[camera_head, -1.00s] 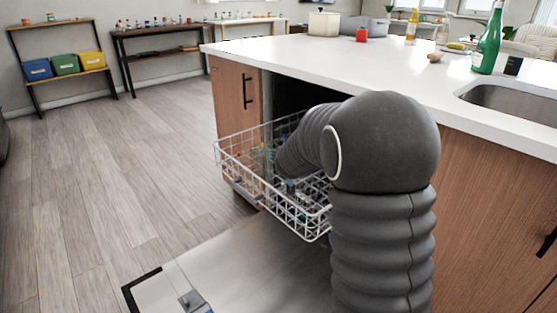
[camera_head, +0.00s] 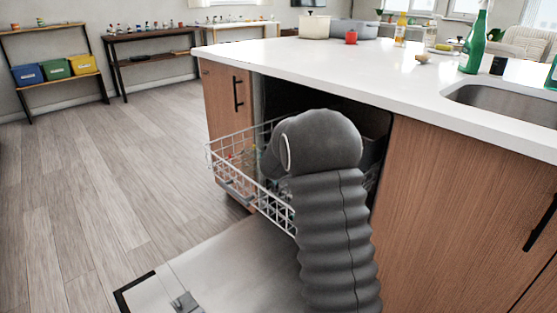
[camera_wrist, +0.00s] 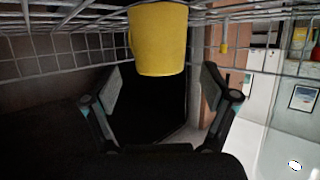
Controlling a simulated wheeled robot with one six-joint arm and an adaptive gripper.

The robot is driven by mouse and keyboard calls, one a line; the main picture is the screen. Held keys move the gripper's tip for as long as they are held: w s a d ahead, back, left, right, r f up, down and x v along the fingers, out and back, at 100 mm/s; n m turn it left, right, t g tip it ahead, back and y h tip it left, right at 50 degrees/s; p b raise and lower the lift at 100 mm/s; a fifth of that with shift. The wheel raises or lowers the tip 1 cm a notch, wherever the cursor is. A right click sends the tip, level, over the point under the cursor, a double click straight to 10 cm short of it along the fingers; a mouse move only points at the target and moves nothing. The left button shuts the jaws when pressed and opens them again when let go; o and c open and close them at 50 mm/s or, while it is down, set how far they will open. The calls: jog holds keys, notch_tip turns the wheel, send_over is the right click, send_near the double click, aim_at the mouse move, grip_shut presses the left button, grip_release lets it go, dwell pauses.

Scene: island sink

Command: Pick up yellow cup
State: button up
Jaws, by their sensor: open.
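A yellow cup (camera_wrist: 158,40) shows in the wrist view at the top middle, against the white wire rack (camera_wrist: 50,62). My gripper (camera_wrist: 160,88) is open, with one finger on each side below the cup in the picture. The space between the fingers is empty, and the cup appears just beyond the fingertips. In the head view the rack (camera_head: 222,165) is pulled out of the dishwasher. My arm hides my gripper there, and I cannot make out the yellow cup.
The dishwasher door (camera_head: 215,275) lies open below the rack. The wood floor (camera_head: 90,200) at left is clear.

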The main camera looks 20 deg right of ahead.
jog(key=shift+w+d+f, duration=0.2)
jog(key=shift+w, duration=0.25)
jog(key=c, duration=1.3)
